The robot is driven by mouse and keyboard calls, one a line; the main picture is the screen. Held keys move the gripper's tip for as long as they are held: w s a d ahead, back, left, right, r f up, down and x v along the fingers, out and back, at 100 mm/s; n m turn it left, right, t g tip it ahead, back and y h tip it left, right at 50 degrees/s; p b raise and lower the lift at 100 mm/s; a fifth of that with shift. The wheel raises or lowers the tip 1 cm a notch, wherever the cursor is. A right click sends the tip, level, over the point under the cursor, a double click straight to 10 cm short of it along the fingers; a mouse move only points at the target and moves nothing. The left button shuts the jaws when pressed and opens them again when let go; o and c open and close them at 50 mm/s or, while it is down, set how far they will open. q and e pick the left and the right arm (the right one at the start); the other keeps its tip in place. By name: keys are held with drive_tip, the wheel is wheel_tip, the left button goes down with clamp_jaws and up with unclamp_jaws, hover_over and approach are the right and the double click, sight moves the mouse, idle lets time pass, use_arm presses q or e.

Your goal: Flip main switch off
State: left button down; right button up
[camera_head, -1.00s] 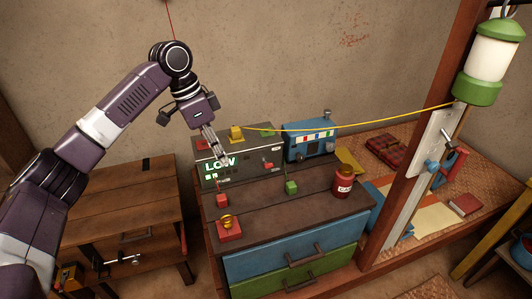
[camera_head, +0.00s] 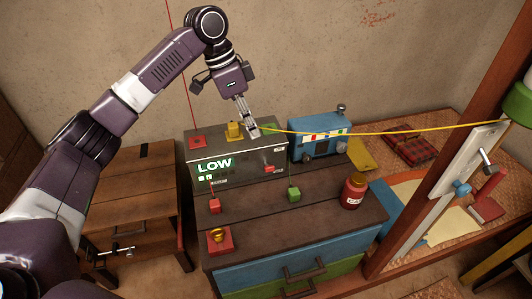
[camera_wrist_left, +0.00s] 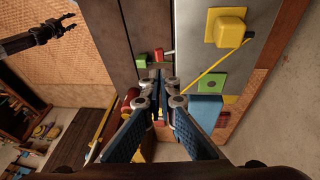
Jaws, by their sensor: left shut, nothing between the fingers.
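A metal power box (camera_head: 238,160) with a lit green "LOW" display stands on the dark cabinet. A small red-handled switch (camera_head: 269,168) is at the right of its front face. The switch also shows in the left wrist view (camera_wrist_left: 168,54), beyond my fingertips. No label reading "main" can be made out. My left gripper (camera_head: 253,132) is shut and empty, over the box's top near its front edge, above the switch and apart from it. In the left wrist view its fingertips (camera_wrist_left: 158,80) meet. My right gripper (camera_wrist_left: 68,23) shows only there, far off, its fingers apart.
The box's top carries a yellow block (camera_head: 234,131), a red pad (camera_head: 197,142) and a green pad (camera_head: 268,129). A yellow cable (camera_head: 380,131) runs right from the block. A blue device (camera_head: 318,138), red jar (camera_head: 353,191), and red (camera_head: 215,206) and green (camera_head: 294,195) blocks are nearby.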

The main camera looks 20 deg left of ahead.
sight(270, 166)
use_arm(q)
drive_tip(key=p+x, duration=0.2)
drive_tip(key=x, duration=0.7)
drive_tip(key=shift+w+f, duration=0.1)
drive_tip(key=shift+d+f, duration=0.15)
drive_tip(key=shift+f, duration=0.35)
use_arm(e)
drive_tip(key=shift+w+d+r, duration=0.1)
drive_tip(key=shift+w+r, duration=0.1)
drive_tip(key=shift+r, duration=0.4)
drive_tip(key=shift+w+d+r, duration=0.1)
drive_tip(key=shift+w+r, duration=0.1)
drive_tip(key=shift+r, duration=0.4)
use_arm(q)
drive_tip(key=shift+w, duration=0.2)
